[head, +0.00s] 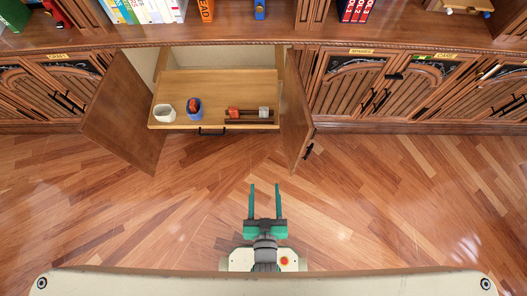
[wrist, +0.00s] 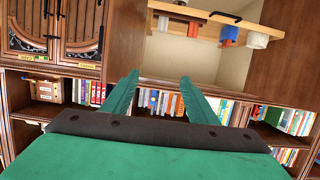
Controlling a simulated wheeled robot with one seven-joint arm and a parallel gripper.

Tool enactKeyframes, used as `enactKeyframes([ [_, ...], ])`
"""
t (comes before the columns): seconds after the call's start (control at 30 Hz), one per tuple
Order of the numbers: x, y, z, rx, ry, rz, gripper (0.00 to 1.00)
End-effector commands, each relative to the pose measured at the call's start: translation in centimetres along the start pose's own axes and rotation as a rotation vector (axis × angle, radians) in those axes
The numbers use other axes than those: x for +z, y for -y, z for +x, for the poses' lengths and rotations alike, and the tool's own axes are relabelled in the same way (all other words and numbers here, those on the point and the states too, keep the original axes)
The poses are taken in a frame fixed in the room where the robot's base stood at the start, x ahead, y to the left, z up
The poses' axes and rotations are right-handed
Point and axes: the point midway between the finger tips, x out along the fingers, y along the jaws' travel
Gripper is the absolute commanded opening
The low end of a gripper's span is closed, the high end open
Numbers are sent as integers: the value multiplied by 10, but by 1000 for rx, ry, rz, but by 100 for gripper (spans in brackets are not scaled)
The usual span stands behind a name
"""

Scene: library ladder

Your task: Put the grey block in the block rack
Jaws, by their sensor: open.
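The grey block (head: 263,112) is at the right end of the dark brown block rack (head: 249,121), on a pulled-out wooden shelf in the head view. I cannot tell whether it sits in the rack or just behind it. A red block (head: 233,112) is at the rack's left end. My gripper (head: 265,187) has green fingers, is open and empty, and is over the floor in front of the shelf, well apart from the rack. In the wrist view the open fingers (wrist: 158,82) point toward the cabinet, with the rack (wrist: 178,17) at the top edge.
A white cup (head: 164,111) and a blue cup (head: 194,108) holding something red stand on the shelf (head: 215,88) left of the rack. Open cabinet doors flank it at left (head: 125,115) and right (head: 297,110). The wooden floor between my base and the cabinet is clear.

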Motion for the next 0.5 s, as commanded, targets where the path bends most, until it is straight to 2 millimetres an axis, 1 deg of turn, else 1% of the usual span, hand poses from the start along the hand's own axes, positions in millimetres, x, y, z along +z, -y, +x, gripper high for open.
enactKeyframes([
  [0.03, -11, 1, -21, 1, -2, 2, 53],
  [0.1, -28, 2, -44, 3, -12, 4, 53],
  [0.2, -52, 3, -71, 7, -25, 8, 53],
  [0.33, -78, 3, -94, 12, -39, 12, 53],
  [0.4, -86, 3, -101, 14, -44, 13, 53],
  [0.5, -93, 4, -106, 15, -48, 14, 53],
])
